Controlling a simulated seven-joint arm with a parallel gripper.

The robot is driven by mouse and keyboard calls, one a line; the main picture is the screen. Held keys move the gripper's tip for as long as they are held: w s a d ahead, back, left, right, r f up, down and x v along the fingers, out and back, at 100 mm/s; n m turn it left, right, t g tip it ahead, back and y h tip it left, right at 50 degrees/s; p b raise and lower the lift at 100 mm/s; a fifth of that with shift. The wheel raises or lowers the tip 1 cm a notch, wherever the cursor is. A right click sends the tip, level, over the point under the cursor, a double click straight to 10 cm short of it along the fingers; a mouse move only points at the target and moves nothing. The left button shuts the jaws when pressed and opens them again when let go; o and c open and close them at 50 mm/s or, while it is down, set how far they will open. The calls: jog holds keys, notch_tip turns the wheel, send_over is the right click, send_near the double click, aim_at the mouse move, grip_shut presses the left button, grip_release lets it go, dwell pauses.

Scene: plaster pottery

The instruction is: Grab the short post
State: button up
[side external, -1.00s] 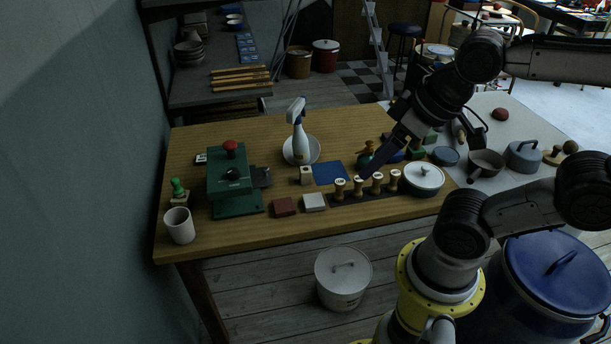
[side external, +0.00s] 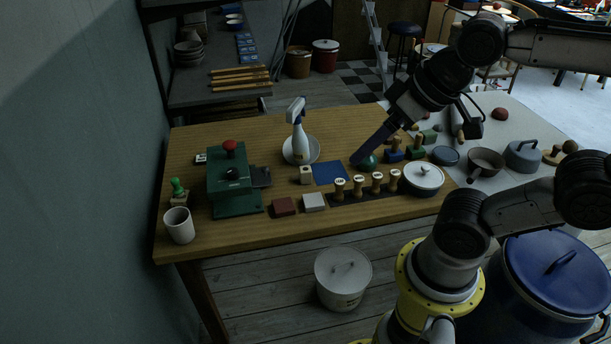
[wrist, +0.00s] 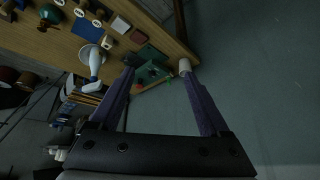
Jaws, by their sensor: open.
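Several short wooden posts with pale tops stand upright in a row on a dark strip near the table's front right; one is this post (side external: 358,186). They look much alike in height, and I cannot tell which one is meant. The fingers point toward the green press (wrist: 150,58) and wall side there.
A blue mat (side external: 330,173), a spray bottle (side external: 300,140) in a bowl, a green press (side external: 232,182) and a white cup (side external: 179,226) lie leftward.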

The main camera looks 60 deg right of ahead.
jog(key=w+d+r+m+g, duration=0.1)
jog(key=w+d+r+m, duration=0.15)
jog(key=w, duration=0.65)
jog(key=w+d+r+m, duration=0.1)
jog(key=w+d+m, duration=0.15)
jog(key=w, duration=0.65)
jog(key=m+g, duration=0.4)
jog(key=g, duration=0.1)
send_over(306, 169)
jog(key=f, duration=3.1)
jog(key=shift+w+a+f, duration=0.15)
jog(key=shift+w+a, duration=0.05)
jog(key=shift+w, duration=0.2)
jog(key=shift+s+d+f, duration=0.1)
jog(key=shift+s+f, duration=0.05)
jog(key=shift+f, duration=1.45)
jog(key=shift+s+d+f, duration=0.1)
jog(key=shift+s+f, duration=0.05)
jog(key=shift+f, duration=1.45)
